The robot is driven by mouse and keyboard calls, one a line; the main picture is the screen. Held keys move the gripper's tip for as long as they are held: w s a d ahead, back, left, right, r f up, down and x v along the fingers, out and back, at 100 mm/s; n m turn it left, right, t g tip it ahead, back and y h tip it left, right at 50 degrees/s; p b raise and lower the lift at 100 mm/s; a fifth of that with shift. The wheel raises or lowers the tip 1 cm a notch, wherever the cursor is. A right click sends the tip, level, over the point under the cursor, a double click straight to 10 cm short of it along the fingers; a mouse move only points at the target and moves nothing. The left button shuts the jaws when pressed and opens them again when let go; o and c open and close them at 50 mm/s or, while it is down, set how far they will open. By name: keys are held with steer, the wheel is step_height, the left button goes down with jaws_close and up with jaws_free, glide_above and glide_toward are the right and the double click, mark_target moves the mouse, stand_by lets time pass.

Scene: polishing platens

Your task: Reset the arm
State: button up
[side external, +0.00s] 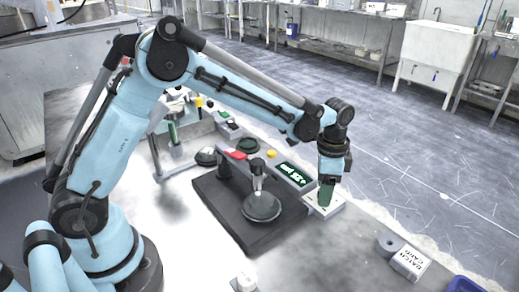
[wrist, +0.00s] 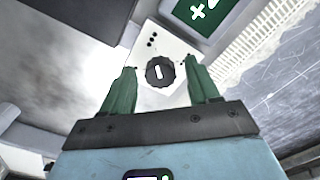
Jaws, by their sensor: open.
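My blue gripper with green fingers (side external: 326,196) points down over a small white panel (side external: 333,206) at the right end of the machine. In the wrist view the fingers (wrist: 161,72) are apart, with nothing held between them. A dark round knob (wrist: 160,71) with a white mark sits on the white panel (wrist: 185,45) and shows between the fingertips. I cannot tell whether the fingers touch it. My arm reaches from the left across the bench, over the polishing machine.
A dark base (side external: 220,205) with a round grey platen (side external: 262,207) stands left of my gripper. A green display (side external: 293,174) and a yellow button (side external: 271,154) are behind it. A white labelled box (side external: 410,262) and a blue bin (side external: 467,285) lie at front right.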

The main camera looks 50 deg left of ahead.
steer(key=m, duration=0.5)
stand_by(0.3)
stand_by(0.4)
steer(key=n, duration=0.5)
steer(key=shift+n, duration=0.3)
steer(key=n, duration=0.5)
steer(key=shift+n, duration=0.4)
steer(key=shift+m, duration=0.3)
